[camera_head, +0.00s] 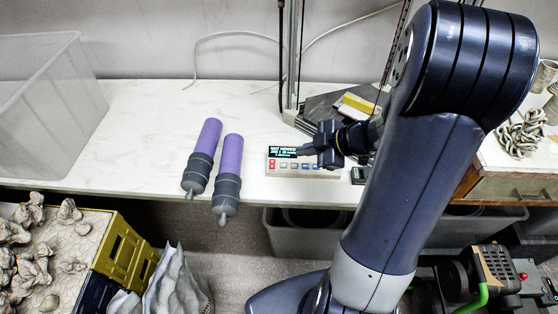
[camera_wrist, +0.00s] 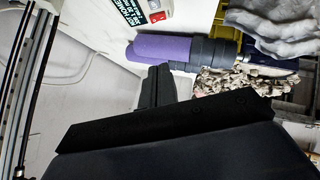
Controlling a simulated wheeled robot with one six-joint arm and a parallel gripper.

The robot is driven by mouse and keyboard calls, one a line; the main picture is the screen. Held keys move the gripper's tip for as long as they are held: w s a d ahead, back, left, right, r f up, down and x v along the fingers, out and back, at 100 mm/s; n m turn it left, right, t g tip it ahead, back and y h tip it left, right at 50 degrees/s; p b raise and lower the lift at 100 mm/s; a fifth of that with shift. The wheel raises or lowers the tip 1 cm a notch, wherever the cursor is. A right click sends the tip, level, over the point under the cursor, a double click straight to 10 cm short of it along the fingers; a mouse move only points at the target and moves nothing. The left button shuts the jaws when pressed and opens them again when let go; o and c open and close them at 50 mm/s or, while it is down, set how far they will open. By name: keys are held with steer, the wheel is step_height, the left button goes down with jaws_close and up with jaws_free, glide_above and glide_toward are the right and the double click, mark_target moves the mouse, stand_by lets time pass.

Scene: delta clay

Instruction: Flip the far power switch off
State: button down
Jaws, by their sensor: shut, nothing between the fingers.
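A light grey control box (camera_head: 300,173) with a dark display reading "NOT HOMED" sits near the table's front edge. Two small red switches (camera_head: 271,164) are stacked at its left end, below the display. Their on or off positions are too small to tell. In the wrist view the display (camera_wrist: 129,12) is at the top edge, with a red switch (camera_wrist: 158,17) beside it and the other partly cut off. My gripper (camera_head: 303,151) is shut and empty, over the box to the right of the red switches. Its closed fingers (camera_wrist: 159,70) appear apart from the switches in the wrist view.
Two purple-and-grey cylinders (camera_head: 232,155) lie on the white table (camera_head: 130,130) left of the box. A clear bin (camera_head: 45,90) stands at the far left. A vertical frame post (camera_head: 291,60) and dark plates rise behind the box. Free table lies between bin and cylinders.

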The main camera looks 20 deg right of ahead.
steer(key=shift+f, duration=0.1)
steer(key=b, duration=0.3)
glide_above(272, 164)
steer(key=s+d, duration=0.1)
steer(key=s, duration=0.2)
steer(key=f, duration=0.7)
steer(key=shift+w, duration=0.25)
steer(key=shift+w+d+f, duration=0.2)
steer(key=shift+f, duration=0.3)
steer(key=shift+w+d+f, duration=0.15)
steer(key=shift+w+f, duration=0.05)
steer(key=shift+f, duration=0.25)
steer(key=shift+w+f, duration=0.25)
steer(key=shift+f, duration=0.25)
